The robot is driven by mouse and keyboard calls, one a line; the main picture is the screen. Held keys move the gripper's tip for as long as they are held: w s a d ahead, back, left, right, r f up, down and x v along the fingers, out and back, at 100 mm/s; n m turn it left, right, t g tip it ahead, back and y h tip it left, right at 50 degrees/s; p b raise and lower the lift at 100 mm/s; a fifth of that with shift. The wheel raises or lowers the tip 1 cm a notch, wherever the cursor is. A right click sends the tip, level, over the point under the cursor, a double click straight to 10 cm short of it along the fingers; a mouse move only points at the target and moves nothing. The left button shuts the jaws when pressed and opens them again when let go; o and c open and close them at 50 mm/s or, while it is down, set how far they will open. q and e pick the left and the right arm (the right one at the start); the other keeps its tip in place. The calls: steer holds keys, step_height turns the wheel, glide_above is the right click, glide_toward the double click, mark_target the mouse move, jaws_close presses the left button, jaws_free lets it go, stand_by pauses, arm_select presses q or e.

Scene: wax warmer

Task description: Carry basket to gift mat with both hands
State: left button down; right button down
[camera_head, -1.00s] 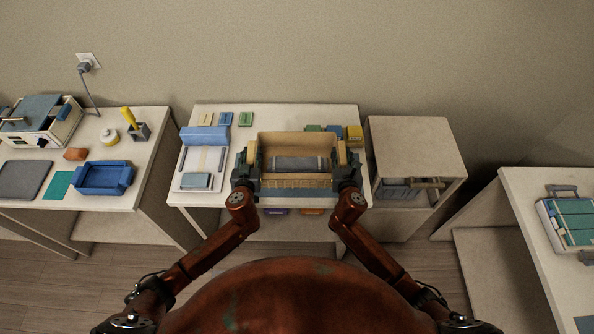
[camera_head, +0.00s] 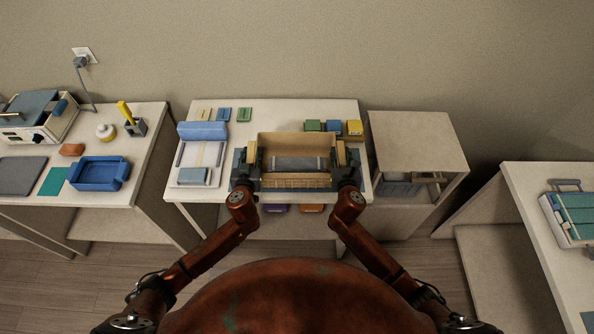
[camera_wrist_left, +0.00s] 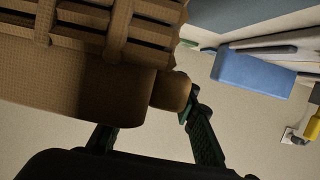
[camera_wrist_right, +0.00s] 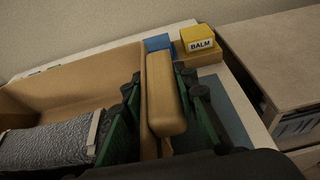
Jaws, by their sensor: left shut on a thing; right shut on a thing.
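The tan basket (camera_head: 295,181) is level over the middle table and holds a grey textured bundle (camera_head: 297,163), which shows a pale band in the right wrist view (camera_wrist_right: 95,130). My left gripper (camera_head: 246,170) is shut on the basket's left handle, seen close in the left wrist view (camera_wrist_left: 172,93). My right gripper (camera_head: 346,170) is shut on its right handle, a tan bar (camera_wrist_right: 163,95) between green fingers. A blue-grey mat, probably the gift mat (camera_wrist_right: 228,105), shows beside and below the basket. I cannot tell whether the basket touches it.
A yellow balm box (camera_head: 354,128) and small blue and green boxes stand close behind the basket's right. A white tray (camera_head: 198,162) with blue items lies to its left. A cubby cabinet (camera_head: 418,150) adjoins on the right. A blue tray (camera_head: 99,173) is on the left table.

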arm_select(q)
steer(key=shift+s+a+f+b, duration=0.1)
steer(key=shift+f+b, duration=0.3)
steer(key=shift+f, duration=0.05)
arm_select(e)
steer(key=shift+s+d+f, duration=0.1)
steer(key=shift+s+f, duration=0.05)
steer(key=shift+f, duration=0.3)
arm_select(q)
steer(key=c, duration=2)
jaws_free()
steer(key=shift+f, duration=0.2)
arm_select(e)
steer(key=c, duration=2)
jaws_free()
steer(key=shift+f, duration=0.2)
arm_select(q)
steer(key=shift+o, duration=0.9)
arm_select(e)
steer(key=shift+o, duration=0.9)
arm_select(q)
steer(key=shift+o, duration=1.4)
steer(key=shift+r, duration=0.15)
arm_select(e)
steer(key=shift+o, duration=1.4)
steer(key=shift+r, duration=0.15)
arm_select(q)
steer(key=v, duration=1.2)
arm_select(e)
steer(key=v, duration=1.2)
